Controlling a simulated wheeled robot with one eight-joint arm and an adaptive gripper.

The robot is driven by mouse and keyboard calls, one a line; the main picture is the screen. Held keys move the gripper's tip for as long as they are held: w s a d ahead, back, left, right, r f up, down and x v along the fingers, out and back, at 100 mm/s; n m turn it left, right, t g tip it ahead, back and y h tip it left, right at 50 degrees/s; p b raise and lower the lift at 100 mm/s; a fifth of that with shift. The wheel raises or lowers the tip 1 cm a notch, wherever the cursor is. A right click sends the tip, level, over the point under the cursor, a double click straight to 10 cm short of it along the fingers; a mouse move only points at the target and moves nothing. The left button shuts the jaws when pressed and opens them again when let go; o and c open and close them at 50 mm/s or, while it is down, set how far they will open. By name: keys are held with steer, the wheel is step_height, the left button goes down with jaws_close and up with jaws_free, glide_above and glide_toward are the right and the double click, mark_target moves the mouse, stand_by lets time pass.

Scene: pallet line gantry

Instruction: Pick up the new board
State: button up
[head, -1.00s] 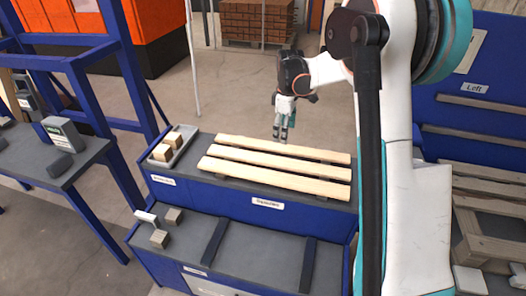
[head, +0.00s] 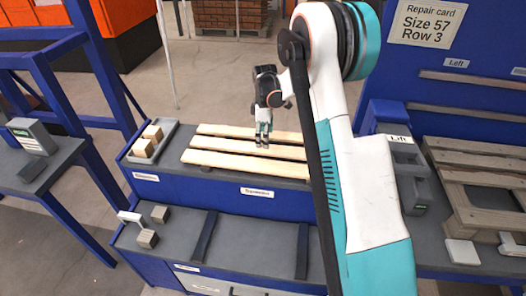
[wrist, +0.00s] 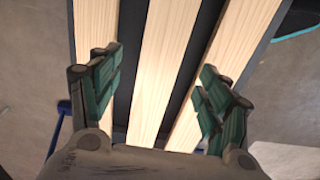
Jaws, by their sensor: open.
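Three pale new boards lie side by side on the blue bench's upper top: a back board (head: 218,130), a middle board (head: 222,146) and a front board (head: 225,163). My gripper (head: 262,138) is over them, pointing down. In the wrist view my gripper (wrist: 158,98) is open and empty, its green-padded fingers spread to either side of the middle board (wrist: 158,60). The outer boards (wrist: 95,35) and (wrist: 235,40) show beyond the fingers. I cannot tell the exact height of the fingertips above the wood.
A grey tray with small wooden blocks (head: 144,148) sits left of the boards. The lower shelf (head: 255,245) has dark rails and two blocks. At right, a worn pallet (head: 470,190) lies by a "Lift" unit (head: 400,150). A repair card (head: 425,24) reads "Size 57 Row 3".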

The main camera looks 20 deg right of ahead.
mark_target(263, 149)
steer(key=f, duration=0.1)
steer(key=f+b, duration=0.1)
steer(key=f, duration=0.1)
steer(key=f+b, duration=0.1)
steer(key=f, duration=0.1)
steer(key=shift+w+a+f, duration=0.1)
steer(key=shift+a, duration=0.15)
steer(key=shift+c, duration=0.6)
steer(key=c, duration=1.2)
